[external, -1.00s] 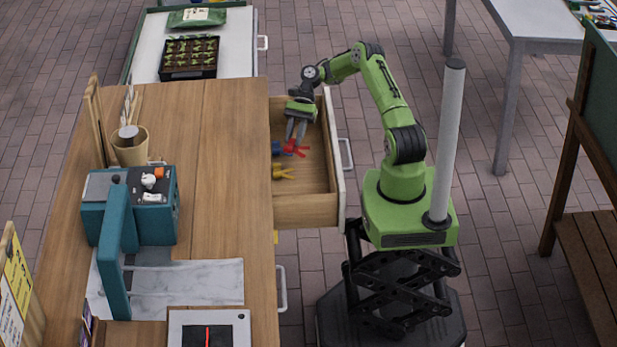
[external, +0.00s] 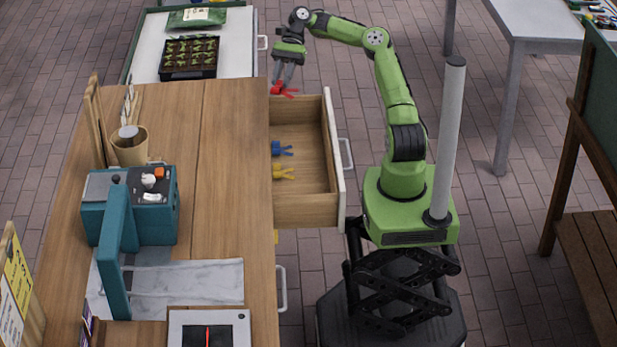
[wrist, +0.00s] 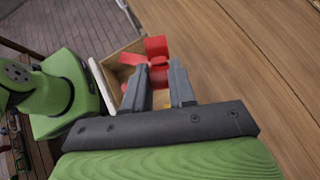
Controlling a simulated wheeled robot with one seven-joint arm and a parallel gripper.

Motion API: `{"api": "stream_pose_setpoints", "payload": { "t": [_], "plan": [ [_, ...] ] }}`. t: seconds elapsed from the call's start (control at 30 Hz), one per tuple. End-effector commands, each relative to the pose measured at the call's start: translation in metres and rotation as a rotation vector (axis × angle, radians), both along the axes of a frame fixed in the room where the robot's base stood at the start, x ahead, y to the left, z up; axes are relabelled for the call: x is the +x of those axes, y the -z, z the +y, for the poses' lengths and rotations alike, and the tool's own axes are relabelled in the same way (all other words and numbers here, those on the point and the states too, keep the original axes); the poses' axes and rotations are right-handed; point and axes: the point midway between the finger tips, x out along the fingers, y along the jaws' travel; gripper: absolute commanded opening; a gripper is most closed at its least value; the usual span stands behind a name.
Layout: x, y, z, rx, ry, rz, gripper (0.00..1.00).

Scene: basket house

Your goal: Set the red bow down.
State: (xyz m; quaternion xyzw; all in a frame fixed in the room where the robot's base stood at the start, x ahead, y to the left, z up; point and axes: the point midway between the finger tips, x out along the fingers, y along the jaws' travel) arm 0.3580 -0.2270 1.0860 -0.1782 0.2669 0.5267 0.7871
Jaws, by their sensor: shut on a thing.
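The red bow (external: 283,90) is held between the fingertips of my gripper (external: 284,77), raised above the far end of the open drawer (external: 305,211). In the wrist view the red bow (wrist: 157,47) shows between and beyond the two grey fingers of my gripper (wrist: 164,72), which are shut on it. Part of the bow is hidden by the fingers. A blue bow (external: 281,149) and a yellow bow (external: 283,172) lie in the drawer along its left side.
The wooden tabletop (external: 226,180) left of the drawer has a clear strip along its right edge. A black seedling tray (external: 188,58) sits on the white cabinet behind.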

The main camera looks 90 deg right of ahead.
Motion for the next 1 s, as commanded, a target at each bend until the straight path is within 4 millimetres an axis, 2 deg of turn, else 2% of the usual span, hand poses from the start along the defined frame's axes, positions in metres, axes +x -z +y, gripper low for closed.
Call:
{"api": "stream_pose_setpoints", "payload": {
  "t": [0.17,0.27,0.37,0.5,0.6,0.7,0.8,1.0],
  "plan": [
    [0.042,-0.002,0.035,-0.004,-0.007,0.002,0.00],
    [0.071,-0.002,0.063,-0.004,-0.007,0.002,0.00],
    [0.104,-0.002,0.103,-0.006,-0.010,0.002,0.00],
    [0.151,0.000,0.176,-0.009,-0.008,0.002,0.00],
    [0.177,0.002,0.233,-0.009,-0.004,0.002,0.00],
    [0.195,0.003,0.286,-0.009,0.001,0.003,0.00],
    [0.205,0.003,0.330,-0.011,0.003,0.002,0.00],
    [0.212,0.001,0.387,-0.011,0.005,0.000,0.00]
  ]
}}
